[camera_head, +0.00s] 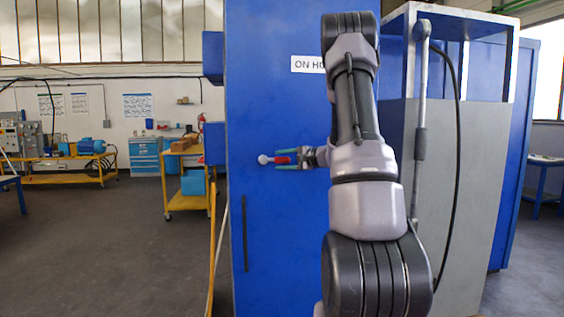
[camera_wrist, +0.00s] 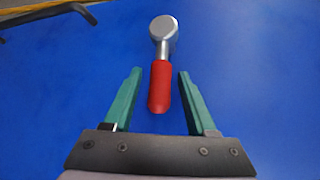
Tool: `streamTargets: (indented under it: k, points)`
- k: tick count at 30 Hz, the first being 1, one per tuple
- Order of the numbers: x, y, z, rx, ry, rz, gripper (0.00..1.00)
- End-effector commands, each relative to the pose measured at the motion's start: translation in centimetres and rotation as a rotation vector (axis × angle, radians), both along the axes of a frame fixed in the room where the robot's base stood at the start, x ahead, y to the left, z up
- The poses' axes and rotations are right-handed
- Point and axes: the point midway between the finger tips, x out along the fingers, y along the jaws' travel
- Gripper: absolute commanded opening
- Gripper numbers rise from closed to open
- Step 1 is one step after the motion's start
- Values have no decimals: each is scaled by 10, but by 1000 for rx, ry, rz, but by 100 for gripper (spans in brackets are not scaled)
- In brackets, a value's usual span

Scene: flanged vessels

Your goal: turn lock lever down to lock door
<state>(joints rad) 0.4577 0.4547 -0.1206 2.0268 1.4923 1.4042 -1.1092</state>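The lock lever (camera_head: 283,160) is on the blue door (camera_head: 270,220) in the head view. It has a red grip and a round grey hub at its left end, and it lies about level. In the wrist view the lever's red grip (camera_wrist: 160,86) points toward my gripper, with the grey hub (camera_wrist: 163,30) beyond it. My gripper (camera_head: 287,159) comes from the right with its green fingers apart, one above and one below the red grip. In the wrist view my gripper (camera_wrist: 157,80) is open, with a gap between each finger and the grip.
A dark vertical handle bar (camera_head: 245,234) is on the door below and left of the lever; a dark bar also shows at the wrist view's top left. A grey cabinet (camera_head: 455,190) stands on the right. A yellow cart (camera_head: 183,190) stands beyond on the left.

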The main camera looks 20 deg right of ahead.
Motion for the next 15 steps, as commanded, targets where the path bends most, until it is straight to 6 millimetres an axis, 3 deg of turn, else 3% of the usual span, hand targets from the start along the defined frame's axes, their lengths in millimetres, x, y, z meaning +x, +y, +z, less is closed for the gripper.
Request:
streamTargets:
  k: [1,3,4,15]
  points:
    - [0,0,0,0,0,0,35]
    - [0,0,0,0,0,0,8]
    - [0,0,0,0,0,0,0]
    - [0,0,0,0,0,0,0]
